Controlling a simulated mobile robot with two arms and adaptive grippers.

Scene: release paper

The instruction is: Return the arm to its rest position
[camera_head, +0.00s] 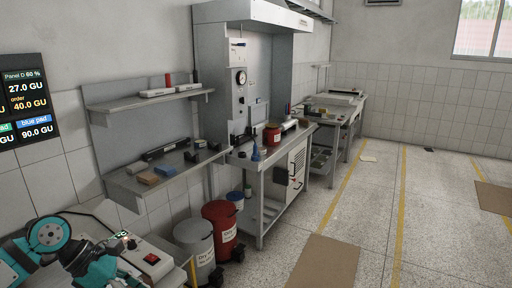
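My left arm, teal and black with a round grey-faced joint, comes in at the lower left corner of the head view. Dark parts at its end (88,254) lie over the near bench, beside a grey box with a red button (151,259). I cannot make out gripper fingertips there, nor whether they hold anything. My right arm and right gripper are not in view. No release paper can be clearly picked out.
A wall shelf (140,181) holds small blocks. Beyond it stands a tall grey workstation (222,80) with a red can (272,135) on its bench. A grey bin (194,243) and a red bin (220,222) stand below. The floor (370,220) to the right is mostly clear.

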